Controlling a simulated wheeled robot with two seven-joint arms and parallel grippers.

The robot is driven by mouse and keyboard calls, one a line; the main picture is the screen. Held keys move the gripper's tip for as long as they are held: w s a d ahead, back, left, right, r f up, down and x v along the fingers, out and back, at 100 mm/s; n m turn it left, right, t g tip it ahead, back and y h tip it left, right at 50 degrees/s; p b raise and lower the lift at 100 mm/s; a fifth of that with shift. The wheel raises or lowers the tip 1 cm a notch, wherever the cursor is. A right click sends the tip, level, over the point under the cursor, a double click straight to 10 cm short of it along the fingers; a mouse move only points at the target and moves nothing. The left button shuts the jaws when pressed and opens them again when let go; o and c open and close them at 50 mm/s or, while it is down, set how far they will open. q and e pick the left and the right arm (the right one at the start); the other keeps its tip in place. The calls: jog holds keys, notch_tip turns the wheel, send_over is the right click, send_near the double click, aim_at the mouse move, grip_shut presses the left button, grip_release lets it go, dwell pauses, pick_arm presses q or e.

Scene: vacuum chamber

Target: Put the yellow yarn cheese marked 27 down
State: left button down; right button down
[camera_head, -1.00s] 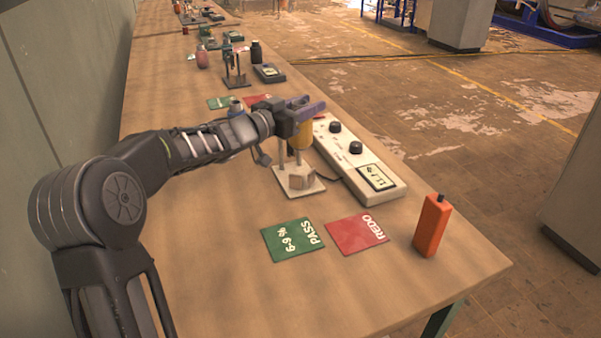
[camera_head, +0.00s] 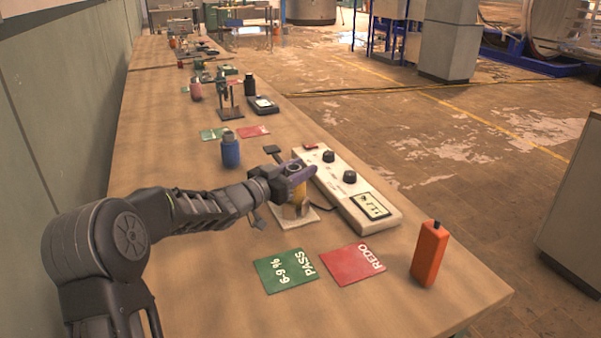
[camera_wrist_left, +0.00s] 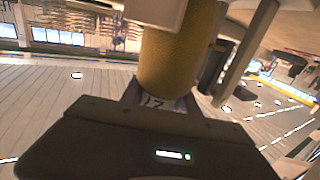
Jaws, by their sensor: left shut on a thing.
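The yellow yarn cheese (camera_head: 299,194) is a yellow cylinder. It is upright between the fingers of my left gripper (camera_head: 297,178), which is shut on it. In the left wrist view the cheese (camera_wrist_left: 175,62) fills the upper middle; a partly hidden number shows below it, not clearly readable. The gripper and cheese are over the small stand with a pale base plate (camera_head: 283,222), beside the white meter box (camera_head: 349,190). The fingers and cheese hide most of the stand; I cannot tell whether the cheese touches it. My right gripper is not in view.
A green PASS card (camera_head: 285,270) and a red REDO card (camera_head: 353,264) lie in front of the stand. An orange upright block (camera_head: 429,255) stands near the right table edge. A blue bottle (camera_head: 231,151) stands behind my left arm. The table's front left is clear.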

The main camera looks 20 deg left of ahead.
pick_arm(q)
jog(key=shift+f, duration=0.2)
jog(key=shift+f, duration=0.15)
jog(key=c, duration=1.2)
grip_release()
jog(key=shift+r, duration=0.3)
jog(key=v, duration=1.2)
jog(key=shift+f, duration=0.1)
